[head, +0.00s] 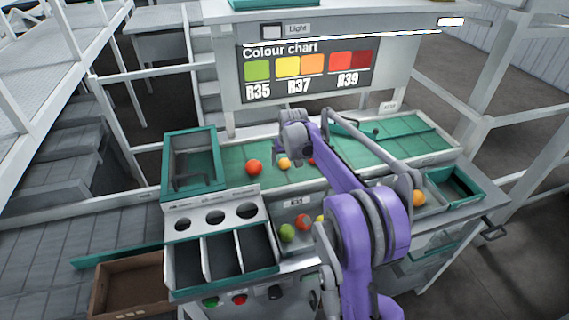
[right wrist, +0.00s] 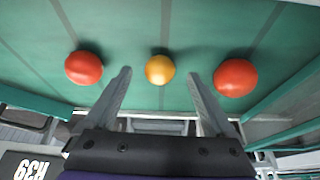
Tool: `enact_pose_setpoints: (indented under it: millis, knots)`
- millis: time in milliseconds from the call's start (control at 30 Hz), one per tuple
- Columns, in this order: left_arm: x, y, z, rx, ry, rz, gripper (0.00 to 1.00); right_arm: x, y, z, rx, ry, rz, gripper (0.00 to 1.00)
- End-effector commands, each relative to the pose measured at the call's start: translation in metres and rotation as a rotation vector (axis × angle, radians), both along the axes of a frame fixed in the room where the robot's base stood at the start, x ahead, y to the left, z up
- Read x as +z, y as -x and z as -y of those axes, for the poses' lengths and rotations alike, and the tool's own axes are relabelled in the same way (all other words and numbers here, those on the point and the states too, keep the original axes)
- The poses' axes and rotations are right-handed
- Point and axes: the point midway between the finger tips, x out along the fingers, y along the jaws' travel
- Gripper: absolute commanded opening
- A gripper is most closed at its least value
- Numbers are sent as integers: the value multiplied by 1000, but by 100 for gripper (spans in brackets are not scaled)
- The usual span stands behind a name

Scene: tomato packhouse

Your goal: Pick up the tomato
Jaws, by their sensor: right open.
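Three tomatoes lie in a row on the green belt. A yellow-orange tomato (head: 285,163) sits in the middle, with a red tomato (head: 254,167) to its left. Another red tomato (head: 311,161) is mostly hidden behind my right arm. My right gripper (head: 291,157) is open above the belt by the yellow-orange tomato. In the right wrist view, the yellow-orange tomato (right wrist: 160,69) shows between the tips of my open fingers (right wrist: 159,77), with no visible contact. Red tomatoes (right wrist: 84,68) and (right wrist: 235,78) lie outside the fingers. My left gripper is not in view.
A teal-rimmed bin (head: 191,133) stands at the belt's left end. In front are a grey three-slot divider (head: 221,235) and a compartment with several tomatoes (head: 287,233). A colour chart (head: 308,72) stands behind. The belt's right part (head: 400,140) is clear.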

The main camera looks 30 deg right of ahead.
Motion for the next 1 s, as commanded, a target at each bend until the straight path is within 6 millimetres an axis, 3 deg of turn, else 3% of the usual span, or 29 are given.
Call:
enact_pose_setpoints:
  millis: [200, 467, 800, 1000]
  knots:
    - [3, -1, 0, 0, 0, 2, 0, -22, -11, 4, 0, 0, 0, 89]
    - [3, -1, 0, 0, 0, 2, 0, -24, -11, 4, 0, 0, 0, 87]
    - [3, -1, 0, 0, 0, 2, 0, -23, -11, 4, 0, 0, 0, 26]
    - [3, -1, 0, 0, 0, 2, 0, -23, -11, 4, 0, 0, 0, 26]
